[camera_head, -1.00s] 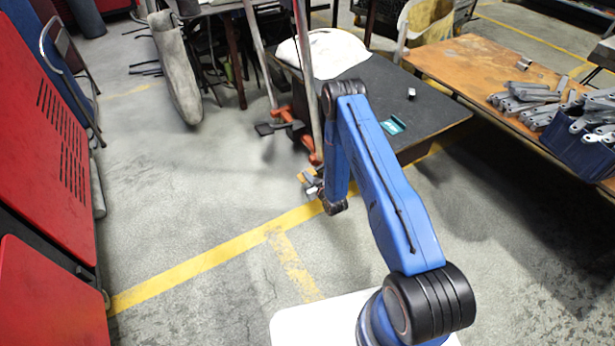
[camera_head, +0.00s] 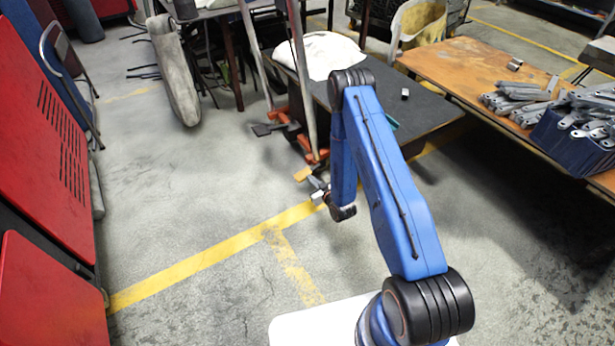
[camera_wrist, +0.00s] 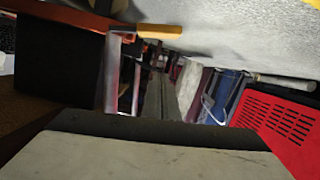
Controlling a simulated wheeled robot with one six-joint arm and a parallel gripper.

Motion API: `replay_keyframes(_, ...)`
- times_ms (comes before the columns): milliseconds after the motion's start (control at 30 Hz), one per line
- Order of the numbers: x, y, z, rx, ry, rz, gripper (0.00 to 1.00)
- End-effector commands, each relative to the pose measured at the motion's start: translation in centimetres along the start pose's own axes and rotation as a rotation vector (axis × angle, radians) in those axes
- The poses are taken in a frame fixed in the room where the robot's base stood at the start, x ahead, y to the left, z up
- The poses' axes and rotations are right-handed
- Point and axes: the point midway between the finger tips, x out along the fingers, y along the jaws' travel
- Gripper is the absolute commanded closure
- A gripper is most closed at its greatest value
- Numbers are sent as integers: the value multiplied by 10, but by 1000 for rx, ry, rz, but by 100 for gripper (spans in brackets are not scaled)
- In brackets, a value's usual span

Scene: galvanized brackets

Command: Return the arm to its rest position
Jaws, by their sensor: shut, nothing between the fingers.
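My blue arm is bent, with its elbow high and its forearm hanging down in the head view. My gripper (camera_head: 318,192) is small and partly hidden at the lower end of the forearm, over the grey floor beside the yellow line. It is shut and empty. In the wrist view a pale, dark-edged block fills the bottom; I cannot tell whether it is part of my gripper.
A black table (camera_head: 430,125) with a white cloth (camera_head: 320,55) stands behind the arm. A wooden bench (camera_head: 470,65) at right holds grey brackets and a blue bin (camera_head: 570,140). Red panels (camera_head: 45,140) stand at left. A jack-like tool with a pole (camera_head: 303,90) stands close behind my gripper. Floor at left is clear.

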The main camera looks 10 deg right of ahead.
Motion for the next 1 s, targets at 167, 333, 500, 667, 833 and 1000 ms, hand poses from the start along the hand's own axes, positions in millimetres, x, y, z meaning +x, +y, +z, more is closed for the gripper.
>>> replay_keyframes(167, -8, 0, -1, 0, 1, 0, 100)
replay_keyframes(333, -8, 0, -1, 0, 2, 0, 100)
replay_keyframes(500, -8, 0, 0, 0, 1, 0, 100)
replay_keyframes(667, -8, 0, -1, -1, 1, 0, 100)
replay_keyframes(833, -5, 4, -14, -5, -10, 1, 100)
replay_keyframes(1000, 2, 17, -51, -18, -51, 6, 100)
